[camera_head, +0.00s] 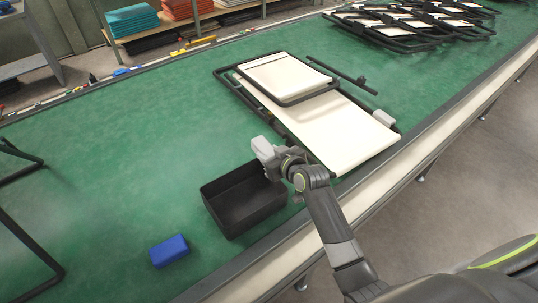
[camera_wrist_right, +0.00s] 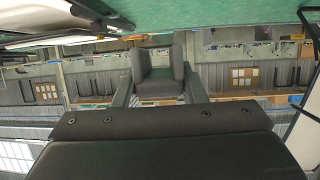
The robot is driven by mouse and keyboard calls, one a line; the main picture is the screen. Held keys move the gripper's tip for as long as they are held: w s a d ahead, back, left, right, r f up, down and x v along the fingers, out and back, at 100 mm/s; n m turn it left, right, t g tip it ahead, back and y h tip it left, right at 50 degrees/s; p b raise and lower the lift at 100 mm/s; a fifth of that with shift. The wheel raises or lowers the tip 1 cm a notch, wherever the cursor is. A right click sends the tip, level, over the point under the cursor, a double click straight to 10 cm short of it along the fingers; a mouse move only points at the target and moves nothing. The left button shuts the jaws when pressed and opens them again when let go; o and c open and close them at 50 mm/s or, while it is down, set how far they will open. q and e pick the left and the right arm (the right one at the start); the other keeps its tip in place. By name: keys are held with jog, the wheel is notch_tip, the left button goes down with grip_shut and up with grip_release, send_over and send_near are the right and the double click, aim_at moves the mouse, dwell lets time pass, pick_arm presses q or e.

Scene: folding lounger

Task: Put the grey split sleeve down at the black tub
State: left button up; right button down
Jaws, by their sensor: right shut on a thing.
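The grey split sleeve (camera_head: 263,149) is held in my right gripper (camera_head: 272,160). In the right wrist view the sleeve (camera_wrist_right: 158,76) sits between the two fingers (camera_wrist_right: 160,92), which close on its sides. The black tub (camera_head: 262,208) is an open box on the green table, near its front edge. The sleeve and gripper are at the tub's far right corner in the picture, seemingly above the table; the exact height is hard to tell. The tub's visible inside looks empty, though the gripper covers its right corner. My left gripper is not in view.
A blue block (camera_head: 169,250) lies left of the tub. A folding lounger with cream fabric (camera_head: 340,130) lies right of it, with a light grey piece (camera_head: 384,118) at its edge. A black bar (camera_head: 335,70) lies behind.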

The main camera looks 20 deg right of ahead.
jog(key=shift+d, duration=0.1)
jog(key=shift+f+b, duration=0.3)
jog(key=shift+f, duration=0.3)
notch_tip(320, 180, down, 9)
jog(key=b, duration=0.6)
jog(key=shift+b, duration=0.35)
jog(key=shift+r, duration=0.1)
jog(key=c, duration=0.8)
grip_release()
jog(key=v, duration=0.8)
jog(key=b+v, duration=0.1)
jog(key=v, duration=0.8)
jog(key=shift+s+r, duration=0.15)
